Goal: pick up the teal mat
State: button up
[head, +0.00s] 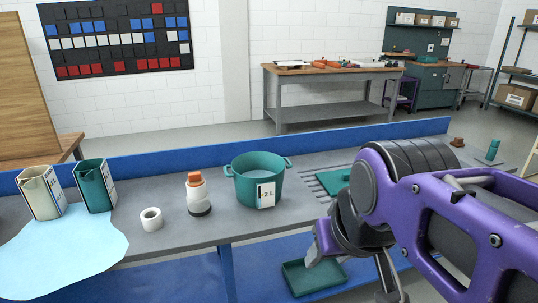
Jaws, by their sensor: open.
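A flat teal piece (330,181), which looks like the teal mat, lies on the grey bench (225,222) right of the teal pot. My arm covers its right part, so its full outline is hidden. My gripper (354,268) hangs in front of the bench, nearer to me than the flat teal piece and apart from it in the picture. Its grey fingers are spread and I see nothing held between them. A shallow teal tray (312,279) with a raised rim sits lower down, behind the left finger.
A pale blue sheet (65,255) lies at left. A blue board (215,155) edges the back.

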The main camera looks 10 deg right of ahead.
aim_at(333, 180)
jog(key=z, duration=0.7)
jog(key=i+l+u, duration=0.35)
jog(key=i+l, duration=0.25)
jog(key=i+l+u, duration=0.35)
jog(key=i+l, duration=0.3)
jog(key=l, duration=0.2)
